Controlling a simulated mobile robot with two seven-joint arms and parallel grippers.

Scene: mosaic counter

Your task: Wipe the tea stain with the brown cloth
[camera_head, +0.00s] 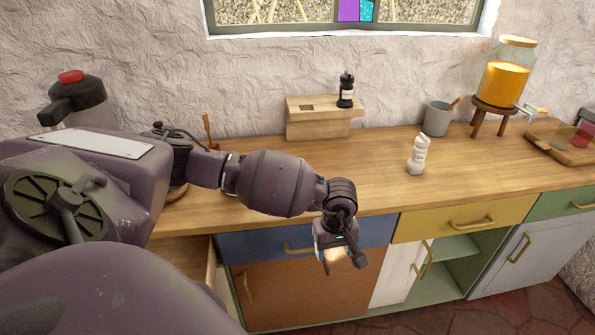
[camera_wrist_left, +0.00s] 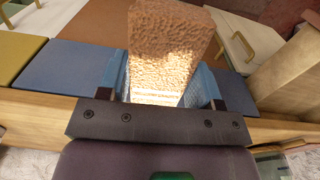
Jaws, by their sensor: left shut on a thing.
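My left gripper (camera_head: 342,256) hangs in front of the counter's edge, before the blue drawer and the brown cabinet door. In the left wrist view its two blue fingers (camera_wrist_left: 160,82) are shut on the brown cloth (camera_wrist_left: 172,45), a thick block with a rough, sponge-like surface. The cloth juts out beyond the fingertips and is brightly lit near them. In the head view only a small lit part of it shows under the gripper. I cannot make out a tea stain on the visible wooden counter (camera_head: 300,185); my left arm hides part of the top. My right gripper is not in view.
A white bottle (camera_head: 417,157) stands on the counter's right half. Behind are a wooden stand (camera_head: 318,122) with a dark bottle (camera_head: 346,91), a grey cup (camera_head: 437,119) and a juice dispenser (camera_head: 505,75). A drawer (camera_head: 212,268) stands open at left. The counter's middle front is clear.

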